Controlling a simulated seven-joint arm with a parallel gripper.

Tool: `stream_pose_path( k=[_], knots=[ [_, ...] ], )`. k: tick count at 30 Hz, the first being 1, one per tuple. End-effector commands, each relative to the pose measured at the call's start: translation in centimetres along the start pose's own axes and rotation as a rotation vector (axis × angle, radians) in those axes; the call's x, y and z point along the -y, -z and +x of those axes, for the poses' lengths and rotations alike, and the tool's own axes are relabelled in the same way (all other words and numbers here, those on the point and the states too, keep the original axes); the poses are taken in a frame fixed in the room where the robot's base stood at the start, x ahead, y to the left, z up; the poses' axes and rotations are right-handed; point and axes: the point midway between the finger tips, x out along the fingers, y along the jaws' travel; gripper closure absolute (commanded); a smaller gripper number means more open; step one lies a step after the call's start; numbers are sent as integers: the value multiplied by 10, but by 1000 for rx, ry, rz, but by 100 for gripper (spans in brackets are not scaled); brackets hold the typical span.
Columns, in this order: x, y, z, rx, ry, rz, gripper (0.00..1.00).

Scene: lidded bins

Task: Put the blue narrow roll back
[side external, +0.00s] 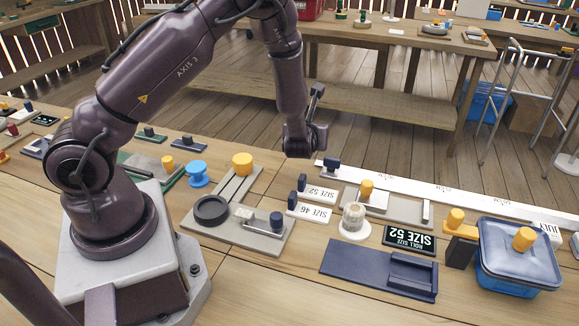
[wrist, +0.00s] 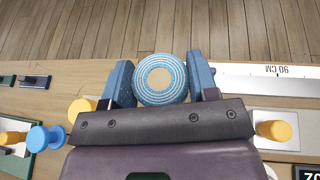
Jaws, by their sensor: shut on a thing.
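My gripper (wrist: 160,76) is shut on a round blue roll (wrist: 160,88) with pale rings and a tan core. The roll sits between the two blue-grey fingers in the wrist view. In the side view my gripper (side external: 304,140) is raised above the back edge of the bench, and the roll cannot be made out there. A dark sign (side external: 409,239) reads "ROLL SIZE 52". White tags read "SIZE 52" (side external: 320,191) and "SIZE 46" (side external: 309,211). A blue bin (side external: 520,270) with a yellow-knobbed lid on it stands at the right.
A long white ruler (side external: 450,196) runs along the back edge. A dark blue tray (side external: 350,268), a pale roll on a stand (side external: 354,219), a grey fixture (side external: 255,238) and a blue spool (side external: 197,174) crowd the bench. The front of the bench is bare.

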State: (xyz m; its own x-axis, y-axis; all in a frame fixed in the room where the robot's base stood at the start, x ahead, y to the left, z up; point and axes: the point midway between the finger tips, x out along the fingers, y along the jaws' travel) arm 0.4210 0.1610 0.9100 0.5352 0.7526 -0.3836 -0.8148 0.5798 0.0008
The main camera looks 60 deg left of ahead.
Motion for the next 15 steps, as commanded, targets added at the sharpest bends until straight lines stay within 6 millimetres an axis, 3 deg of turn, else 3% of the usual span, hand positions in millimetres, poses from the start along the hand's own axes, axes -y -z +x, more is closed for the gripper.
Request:
stream_pose_path(
  k=[1,6,9,11,15],
  knots=[
    [-20,-1,15,0,-32,-9,73],
    [-58,-1,43,0,-74,-30,73],
    [-67,0,52,0,-73,-29,73],
    [-62,2,54,0,-57,-25,73],
    [-61,22,61,-2,-64,-24,73]
  ],
)
